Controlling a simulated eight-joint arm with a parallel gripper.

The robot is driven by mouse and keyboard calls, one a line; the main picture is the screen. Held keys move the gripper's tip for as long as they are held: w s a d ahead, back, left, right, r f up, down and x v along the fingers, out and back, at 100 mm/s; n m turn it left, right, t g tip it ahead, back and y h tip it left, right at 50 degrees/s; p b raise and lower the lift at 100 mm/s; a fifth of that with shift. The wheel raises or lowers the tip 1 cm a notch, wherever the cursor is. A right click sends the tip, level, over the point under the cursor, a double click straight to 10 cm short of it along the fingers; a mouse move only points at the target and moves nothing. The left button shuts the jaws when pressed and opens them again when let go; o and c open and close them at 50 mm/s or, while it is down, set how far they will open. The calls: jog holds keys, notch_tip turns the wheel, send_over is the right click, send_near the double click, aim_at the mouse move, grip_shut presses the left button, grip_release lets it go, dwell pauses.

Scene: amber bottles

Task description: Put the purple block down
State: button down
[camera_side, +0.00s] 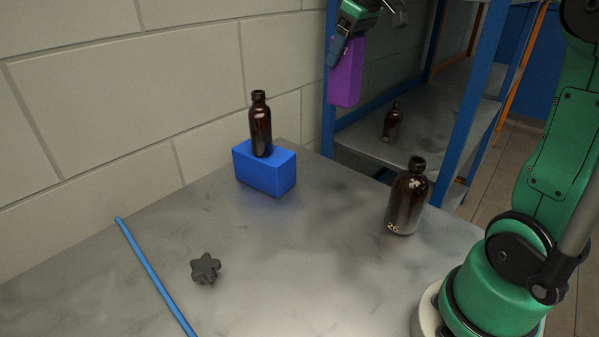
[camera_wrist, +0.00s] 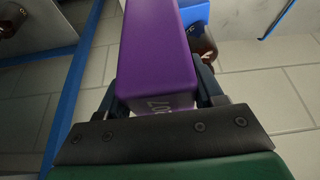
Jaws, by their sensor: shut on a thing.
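The purple block (camera_side: 346,75) hangs upright from my gripper (camera_side: 343,44) in the side view, high above the back of the table, in front of the blue shelf frame. In the wrist view the purple block (camera_wrist: 157,50) sits between the two fingers of my gripper (camera_wrist: 166,92), which is shut on it. Pale digits show on its near end, partly hidden by the gripper. The block touches nothing else that I can see.
An amber bottle (camera_side: 261,128) stands on a blue block (camera_side: 264,170) by the wall. Another amber bottle (camera_side: 406,199) stands at the table's right. A black star knob (camera_side: 205,268) and a blue rod (camera_side: 154,274) lie at the front left. A smaller bottle (camera_side: 392,122) stands on the shelf behind. The table's middle is clear.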

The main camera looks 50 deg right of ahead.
jog(key=shift+d+f+m, duration=0.4)
jog(key=shift+d+f, duration=0.15)
jog(key=shift+d, duration=0.25)
jog(key=shift+f, duration=9.5)
jog(key=shift+f, duration=0.1)
jog(key=shift+c, duration=0.6)
grip_release()
